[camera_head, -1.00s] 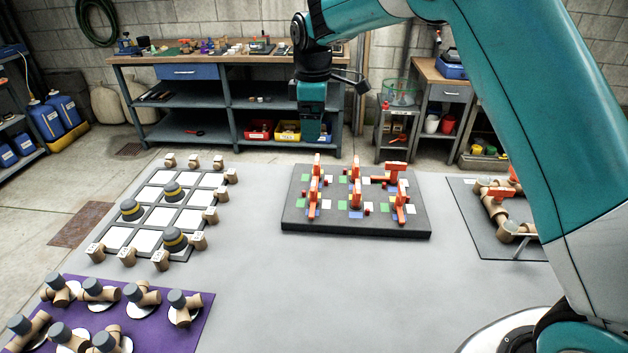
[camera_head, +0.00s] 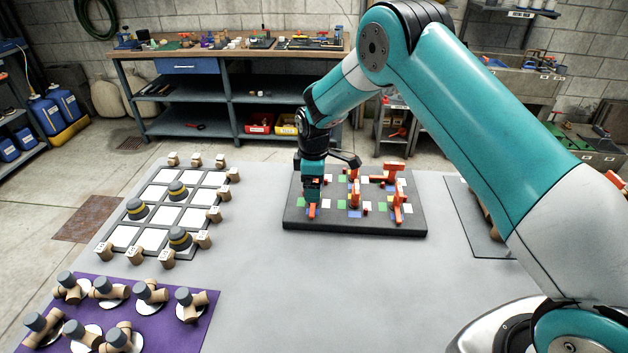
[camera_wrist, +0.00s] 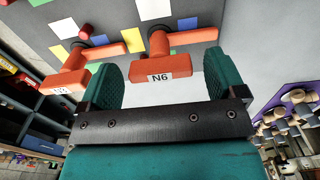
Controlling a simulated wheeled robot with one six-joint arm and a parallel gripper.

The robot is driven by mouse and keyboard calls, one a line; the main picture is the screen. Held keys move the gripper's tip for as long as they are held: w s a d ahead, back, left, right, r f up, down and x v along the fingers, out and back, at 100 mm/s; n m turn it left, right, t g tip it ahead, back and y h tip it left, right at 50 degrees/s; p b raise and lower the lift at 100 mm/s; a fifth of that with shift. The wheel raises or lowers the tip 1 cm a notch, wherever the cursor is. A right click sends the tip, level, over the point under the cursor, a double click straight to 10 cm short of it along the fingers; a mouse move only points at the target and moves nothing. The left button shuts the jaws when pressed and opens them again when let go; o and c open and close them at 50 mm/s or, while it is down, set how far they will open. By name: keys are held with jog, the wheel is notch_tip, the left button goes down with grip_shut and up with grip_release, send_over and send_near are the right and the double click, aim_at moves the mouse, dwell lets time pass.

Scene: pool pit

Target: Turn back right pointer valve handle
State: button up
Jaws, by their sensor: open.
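Red-orange valve handles stand on a dark board (camera_head: 360,223) on the grey floor mat. My gripper (camera_head: 313,195) is over the board's left side, pointing down. In the wrist view my open gripper (camera_wrist: 163,72) has one teal finger on each side of a handle marked N6 (camera_wrist: 172,67), with a gap on both sides. I cannot tell how deep it sits. Another handle (camera_wrist: 68,80) lies outside the left finger, its label hard to read. In the head view a further handle (camera_head: 398,198) stands at the board's right. I cannot tell which one is the right pointer valve.
A tile grid with ringed knobs (camera_head: 180,238) lies left of the board. A purple mat (camera_head: 196,325) with pipe pieces is at front left. A dark mat (camera_head: 466,222) at right is mostly hidden by my arm. A workbench (camera_head: 230,55) stands behind. Bare grey mat lies in front.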

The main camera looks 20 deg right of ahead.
jog(key=c, duration=0.9)
jog(key=shift+f+m+b, duration=0.1)
jog(key=shift+m+b, duration=0.2)
jog(key=shift+m, duration=0.2)
jog(key=m+b, duration=0.1)
jog(key=m, duration=0.2)
jog(key=m+b, duration=0.2)
jog(key=m, duration=0.3)
jog(key=m+b, duration=0.1)
jog(key=m, duration=0.3)
jog(key=shift+m, duration=0.4)
jog(key=m, duration=0.4)
jog(key=shift+m, duration=0.3)
